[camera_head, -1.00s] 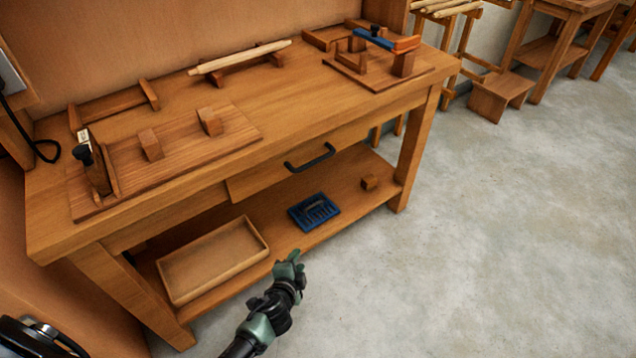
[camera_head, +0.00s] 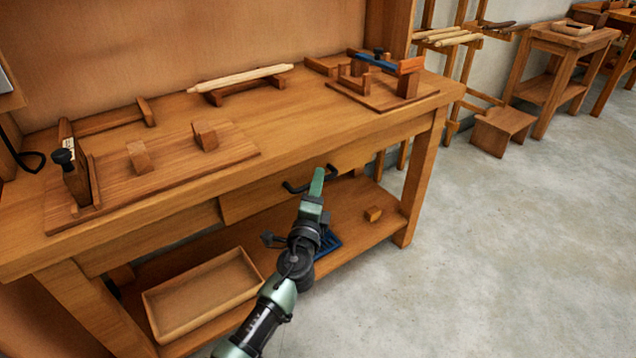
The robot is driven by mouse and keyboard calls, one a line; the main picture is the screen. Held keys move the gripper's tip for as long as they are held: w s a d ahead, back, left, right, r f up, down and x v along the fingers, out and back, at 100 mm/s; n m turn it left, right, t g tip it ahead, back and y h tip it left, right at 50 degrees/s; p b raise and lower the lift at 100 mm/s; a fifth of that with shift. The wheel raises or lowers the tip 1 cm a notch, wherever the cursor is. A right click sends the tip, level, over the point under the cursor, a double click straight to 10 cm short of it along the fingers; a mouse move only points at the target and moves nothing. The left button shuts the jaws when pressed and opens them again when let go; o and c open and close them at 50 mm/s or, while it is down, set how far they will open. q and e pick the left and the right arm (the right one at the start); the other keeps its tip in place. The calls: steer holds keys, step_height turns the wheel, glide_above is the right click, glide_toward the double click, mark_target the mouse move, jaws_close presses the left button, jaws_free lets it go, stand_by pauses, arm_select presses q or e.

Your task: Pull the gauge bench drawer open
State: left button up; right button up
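The gauge bench (camera_head: 110,215) is a wooden workbench with a drawer (camera_head: 249,200) under its top. The drawer looks shut, and its front carries a black bar handle (camera_head: 291,187). My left gripper (camera_head: 317,182) reaches up from the bottom of the view, its green fingers at the handle's right part and covering some of it. I cannot tell whether the fingers touch the handle or are in front of it, nor how far apart they are. My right gripper is not in view.
Wooden fixtures stand on the bench top. A low stool (camera_head: 501,131) is at the right. The floor in front is clear.

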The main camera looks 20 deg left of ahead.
arm_select(q)
steer(key=shift+w, duration=0.45)
jaws_close()
stand_by(1.1)
